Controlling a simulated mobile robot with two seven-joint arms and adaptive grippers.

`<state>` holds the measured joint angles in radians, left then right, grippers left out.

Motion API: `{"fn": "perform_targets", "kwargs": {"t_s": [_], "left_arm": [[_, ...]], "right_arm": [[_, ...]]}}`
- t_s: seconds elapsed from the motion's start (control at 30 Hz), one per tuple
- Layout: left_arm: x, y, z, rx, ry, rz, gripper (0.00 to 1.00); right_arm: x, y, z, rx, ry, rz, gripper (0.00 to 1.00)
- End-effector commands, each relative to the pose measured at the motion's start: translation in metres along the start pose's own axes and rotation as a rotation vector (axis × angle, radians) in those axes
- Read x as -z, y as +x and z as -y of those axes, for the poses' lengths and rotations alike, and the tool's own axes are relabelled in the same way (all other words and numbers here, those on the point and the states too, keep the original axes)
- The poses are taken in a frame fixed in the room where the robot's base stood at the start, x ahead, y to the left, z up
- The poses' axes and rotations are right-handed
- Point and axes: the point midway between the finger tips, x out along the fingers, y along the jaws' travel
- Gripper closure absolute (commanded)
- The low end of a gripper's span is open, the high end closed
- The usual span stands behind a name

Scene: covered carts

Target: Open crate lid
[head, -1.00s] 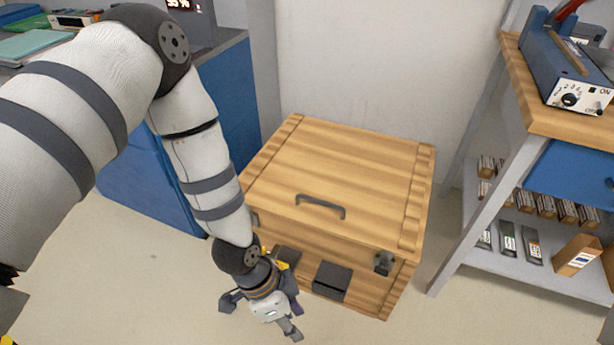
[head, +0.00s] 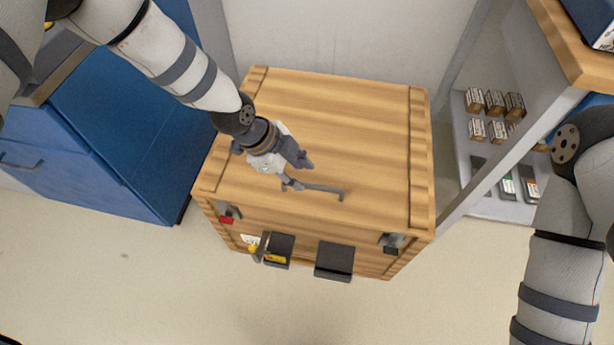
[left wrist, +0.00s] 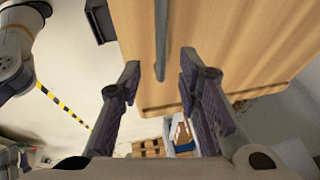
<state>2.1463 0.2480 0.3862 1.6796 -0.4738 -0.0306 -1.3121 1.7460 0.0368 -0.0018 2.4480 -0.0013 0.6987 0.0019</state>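The wooden crate (head: 300,245) stands on the floor with its lid (head: 340,125) shut. A grey bar handle (head: 325,189) is fixed on the lid near its front edge. My left gripper (head: 298,173) is over the handle's left end. In the left wrist view the fingers (left wrist: 161,72) are apart, with the handle (left wrist: 161,40) lined up between them; I cannot tell whether they touch it. A latch with a red part (head: 229,214) is at the crate's front left, and a dark latch (head: 391,242) at the front right. My right gripper is out of view.
Two dark holders (head: 334,261) are on the crate's front, the left one with yellow items. A blue cabinet (head: 130,130) stands on the left and a shelf unit (head: 480,185) with boxes on the right. Floor in front is clear.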

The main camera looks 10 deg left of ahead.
Motion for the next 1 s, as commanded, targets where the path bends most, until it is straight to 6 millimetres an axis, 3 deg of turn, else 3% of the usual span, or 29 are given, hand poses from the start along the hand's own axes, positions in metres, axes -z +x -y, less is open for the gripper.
{"fn": "perform_targets", "kwargs": {"t_s": [0.03,0.1,0.3,0.57,0.6,0.73,1.0], "left_arm": [[-0.002,0.017,-0.004,-0.008,-0.001,0.000,0.69],[-0.002,0.032,-0.003,-0.006,-0.002,0.000,0.69],[0.000,0.056,-0.001,-0.001,-0.002,0.000,0.69],[0.000,0.057,0.000,0.002,-0.001,0.000,0.69],[0.000,0.057,0.000,0.002,-0.001,0.000,0.71],[0.000,0.057,0.000,0.002,-0.001,0.000,1.00],[0.001,0.056,0.001,-0.001,-0.003,0.000,1.00]], "right_arm": [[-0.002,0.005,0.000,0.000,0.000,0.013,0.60],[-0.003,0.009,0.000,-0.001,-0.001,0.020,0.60],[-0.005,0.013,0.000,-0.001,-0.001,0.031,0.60],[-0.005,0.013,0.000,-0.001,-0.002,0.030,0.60],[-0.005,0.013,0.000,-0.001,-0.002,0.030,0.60],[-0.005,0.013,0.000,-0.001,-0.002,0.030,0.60],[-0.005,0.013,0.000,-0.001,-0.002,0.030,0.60]]}}
